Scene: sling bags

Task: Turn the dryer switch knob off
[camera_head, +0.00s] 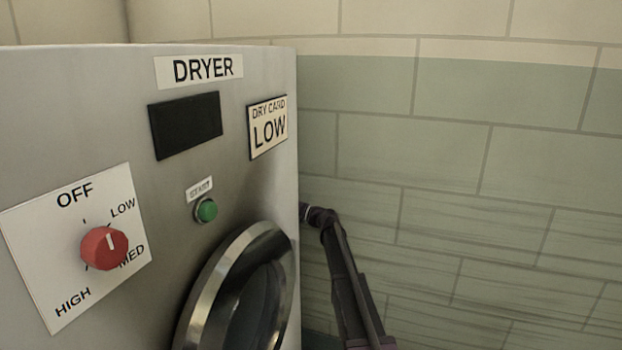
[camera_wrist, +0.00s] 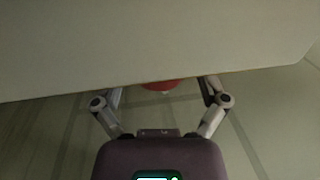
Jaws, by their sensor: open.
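The dryer switch knob (camera_head: 103,249) is red and round, on a white dial plate (camera_head: 48,245) at the left of the dryer front in the head view. Its white mark sits at the upper right of its face, toward LOW rather than OFF. My gripper (camera_wrist: 160,86) is open in the wrist view. A pale panel edge hides its fingertips. A red rounded thing (camera_wrist: 160,85) shows between the fingers under that edge, mostly hidden; I cannot tell if it is the knob. The head view shows my arm beside the dryer's right edge, with the gripper out of sight.
The dryer (camera_head: 225,215) has a dark display (camera_head: 185,125), a DRY CARD LOW sign (camera_head: 268,128), a green start button (camera_head: 206,210) and a round metal-rimmed door (camera_head: 200,312). A tiled wall (camera_head: 480,210) stands behind and to the right. A pale panel (camera_wrist: 150,45) fills the top of the wrist view.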

